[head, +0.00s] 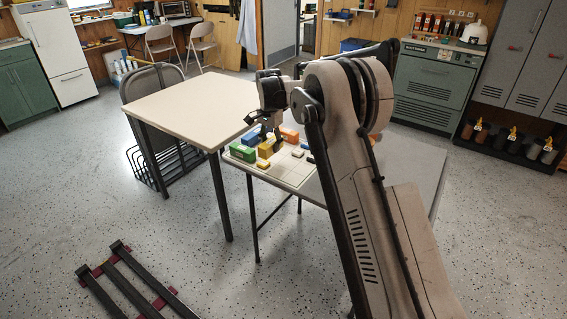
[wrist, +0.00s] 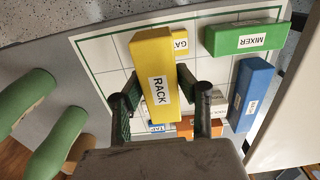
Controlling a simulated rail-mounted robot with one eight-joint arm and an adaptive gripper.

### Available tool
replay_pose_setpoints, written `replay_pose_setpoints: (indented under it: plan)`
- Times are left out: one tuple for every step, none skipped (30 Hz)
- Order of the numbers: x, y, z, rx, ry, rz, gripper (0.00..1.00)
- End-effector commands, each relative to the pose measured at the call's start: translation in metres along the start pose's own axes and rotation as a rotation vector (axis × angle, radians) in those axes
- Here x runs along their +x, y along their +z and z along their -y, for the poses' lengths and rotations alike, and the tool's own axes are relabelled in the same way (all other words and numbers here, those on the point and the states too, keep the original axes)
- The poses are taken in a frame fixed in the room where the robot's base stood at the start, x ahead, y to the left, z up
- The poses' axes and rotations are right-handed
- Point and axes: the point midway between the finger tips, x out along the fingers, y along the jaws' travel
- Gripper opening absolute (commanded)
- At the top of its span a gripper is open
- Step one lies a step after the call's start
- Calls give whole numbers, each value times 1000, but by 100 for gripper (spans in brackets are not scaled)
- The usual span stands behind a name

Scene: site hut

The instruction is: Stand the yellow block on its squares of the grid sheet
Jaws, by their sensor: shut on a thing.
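A long yellow block (wrist: 150,60) with a RACK label is between the two fingers of my gripper (wrist: 164,100) in the wrist view. My gripper is shut on it. In the head view my gripper (head: 268,138) points down over the grid sheet, and yellow shows by its fingers. The grid sheet (wrist: 95,48) is white with grey lines and a green border. It lies on a table and also shows in the head view (head: 292,172). The held block hides part of the squares, and I cannot tell whether it touches the sheet.
A green MIXER block (wrist: 235,40), a blue block (wrist: 248,85), an orange block (wrist: 186,128) and a smaller yellow block (wrist: 181,42) stand around the held block. A cream table (head: 195,100) adjoins on the left in the head view. Bare grey tabletop (head: 415,165) lies to the right.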

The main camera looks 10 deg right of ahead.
Motion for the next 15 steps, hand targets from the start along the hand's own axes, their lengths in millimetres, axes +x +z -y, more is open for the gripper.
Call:
replay_pose_setpoints:
  plan:
    - [7, -5, -9, 2, 0, 0, 2]
    - [10, -8, -14, 2, 0, 0, 2]
    - [15, -11, -20, 2, 0, 0, 2]
    - [17, -13, -25, 2, 0, 0, 2]
    - [20, -15, -28, 1, 0, 0, 2]
    - [22, -17, -32, 0, 0, 0, 2]
    - [24, -19, -34, 0, 0, 0, 2]
    - [26, -20, -37, 0, 0, 0, 2]
    - [27, -21, -39, 0, 0, 0, 2]
    - [28, -22, -40, 0, 0, 0, 2]
    - [28, -22, -41, 0, 0, 0, 2]
    - [30, -22, -41, -1, 0, 0, 2]
    - [31, -22, -42, -1, 0, 0, 2]
    - [33, -22, -41, -1, 0, 0, 2]
    - [37, -22, -41, -1, 0, 0, 2]
